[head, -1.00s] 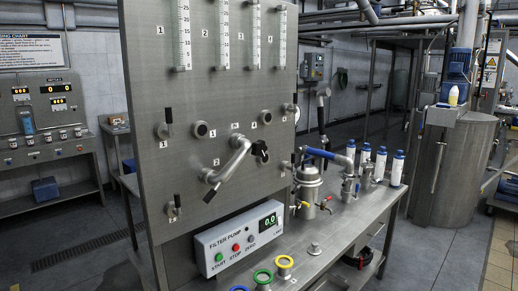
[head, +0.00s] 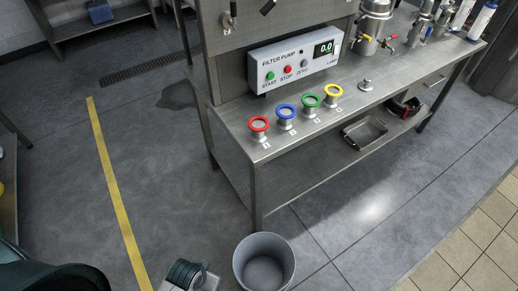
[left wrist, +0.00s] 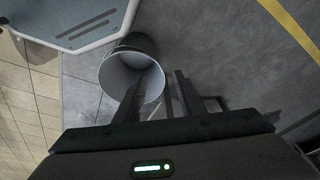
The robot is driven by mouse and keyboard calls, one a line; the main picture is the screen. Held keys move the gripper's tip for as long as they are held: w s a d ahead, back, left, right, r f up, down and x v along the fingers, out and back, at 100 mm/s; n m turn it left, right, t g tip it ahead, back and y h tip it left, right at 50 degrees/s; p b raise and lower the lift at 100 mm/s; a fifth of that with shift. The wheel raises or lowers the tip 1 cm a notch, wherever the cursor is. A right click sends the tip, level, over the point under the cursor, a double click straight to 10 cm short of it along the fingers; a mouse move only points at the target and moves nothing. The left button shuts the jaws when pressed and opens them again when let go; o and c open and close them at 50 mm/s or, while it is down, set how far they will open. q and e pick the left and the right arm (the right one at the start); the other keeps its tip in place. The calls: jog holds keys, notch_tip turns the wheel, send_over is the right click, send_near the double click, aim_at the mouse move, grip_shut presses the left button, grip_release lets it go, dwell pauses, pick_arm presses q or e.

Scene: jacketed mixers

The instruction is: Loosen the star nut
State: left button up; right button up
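I cannot make out a star nut for certain in these views. In the head view a small black knob (head: 268,6) shows at the top edge, on the steel panel, and is partly cut off. My left gripper (left wrist: 158,76) shows in the left wrist view with its two fingers apart and nothing between them. It points down toward the floor near a grey bucket (left wrist: 118,80). Neither gripper can be made out in the head view, and my right gripper is not in view.
The steel bench (head: 240,120) carries red (head: 259,124), blue (head: 286,112), green (head: 311,101) and yellow (head: 333,91) rings and the filter pump box (head: 295,62). Floor left of the bench is largely clear.

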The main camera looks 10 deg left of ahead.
pick_arm(q)
jog(key=w+r+v, duration=0.1)
jog(key=w+v, duration=0.2)
jog(key=v, duration=1.4)
jog(key=w+a+r+m+t+y, duration=0.1)
jog(key=w+r+t, duration=0.2)
jog(key=w, duration=0.7)
jog(key=w+a+r+m+t+y, duration=0.1)
jog(key=w+r+t, duration=0.25)
jog(key=w, duration=0.65)
jog(key=w+r+m+t, duration=0.4)
jog(key=w+r+t, duration=0.2)
jog(key=w+r, duration=0.65)
jog(key=w+d+r+m+t+h, duration=0.1)
jog(key=w+d+r+m+h, duration=0.45)
jog(key=r+m, duration=0.4)
jog(key=w+d+r+m+t+h, duration=0.1)
jog(key=w+d+r+m+h, duration=0.4)
jog(key=r+m, duration=0.4)
jog(key=w+d+r+m+t+h, duration=0.1)
jog(key=w+d+r+m+h, duration=0.3)
jog(key=w+r+m+h, duration=0.5)
jog(key=w+a+r+m+g+y, duration=0.4)
jog(key=r+m, duration=0.3)
jog(key=m, duration=0.2)
jog(key=shift+w+r+g+y, duration=0.35)
jog(key=shift+w+g+y, duration=0.1)
jog(key=shift+w+g, duration=0.25)
jog(key=shift+d+m, duration=0.1)
jog(key=shift+m, duration=0.15)
